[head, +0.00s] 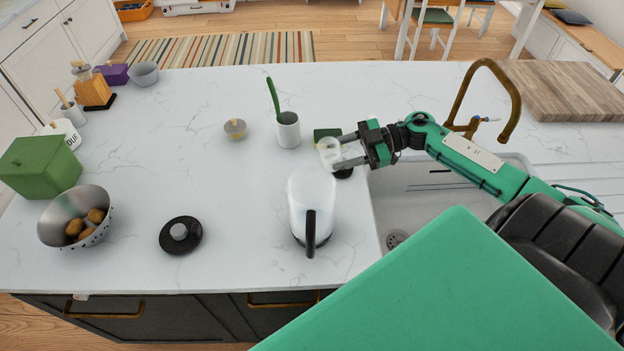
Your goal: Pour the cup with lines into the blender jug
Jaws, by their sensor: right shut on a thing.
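The blender jug (312,205) stands upright on the white counter, pale and translucent with a black handle (311,232) facing me. My right gripper (338,154) is shut on a small clear cup (329,148), just beyond the jug and slightly to its right. The cup is held above the counter; any lines on it are too small to make out, and I cannot tell its exact tilt or contents. A black lid (181,235) with a grey knob lies left of the jug. My left gripper is not in view.
A white mug (288,131) with a green utensil stands behind the jug. A colander (73,215) of potatoes and a green box (41,166) stand at left. The sink (440,210) and brass tap (487,95) are at right. The counter's left middle is mostly clear.

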